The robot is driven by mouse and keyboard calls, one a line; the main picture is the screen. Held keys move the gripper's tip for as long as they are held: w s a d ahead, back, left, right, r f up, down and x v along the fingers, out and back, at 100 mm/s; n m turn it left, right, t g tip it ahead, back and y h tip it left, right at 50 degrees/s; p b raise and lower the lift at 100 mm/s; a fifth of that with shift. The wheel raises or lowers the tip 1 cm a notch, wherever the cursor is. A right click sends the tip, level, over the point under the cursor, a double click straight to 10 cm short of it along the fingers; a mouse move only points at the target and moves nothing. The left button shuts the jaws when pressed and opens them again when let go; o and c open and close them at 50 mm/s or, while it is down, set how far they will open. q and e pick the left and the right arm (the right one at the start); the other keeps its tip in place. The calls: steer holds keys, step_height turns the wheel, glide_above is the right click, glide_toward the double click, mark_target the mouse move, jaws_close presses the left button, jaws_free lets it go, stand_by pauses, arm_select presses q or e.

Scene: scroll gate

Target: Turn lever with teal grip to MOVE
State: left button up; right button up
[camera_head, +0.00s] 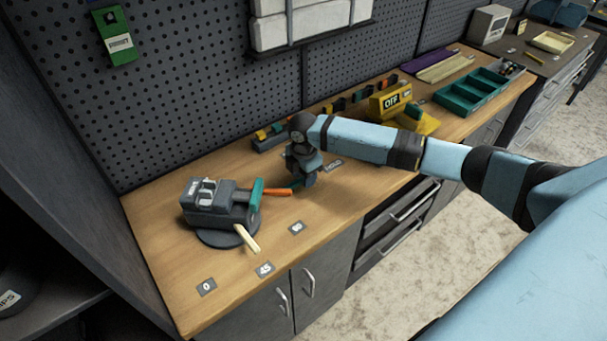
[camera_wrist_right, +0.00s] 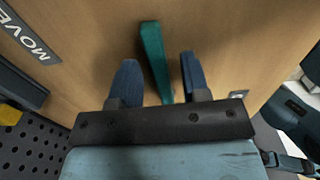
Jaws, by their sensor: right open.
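A dark grey lever unit (camera_head: 207,204) stands on a round base at the left of the wooden bench. A teal piece (camera_head: 256,194) stands upright at its right side, with an orange bar beside it and a pale wooden bar at its front. My right gripper (camera_head: 302,178) is just right of the orange bar, low over the bench. In the right wrist view my right gripper (camera_wrist_right: 158,78) is open, its blue fingers apart. A teal strip (camera_wrist_right: 152,55) lies between them; contact cannot be told. A MOVE label (camera_wrist_right: 28,37) is at the upper left. My left gripper is out of view.
Labels 0 (camera_head: 206,287), 45 (camera_head: 265,269) and 90 (camera_head: 297,227) lie along the front. A yellow OFF box (camera_head: 390,99) and a teal tray (camera_head: 470,92) stand farther right. The pegboard wall (camera_head: 180,90) rises behind. The front left bench is mostly clear.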

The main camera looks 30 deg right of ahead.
jaws_close()
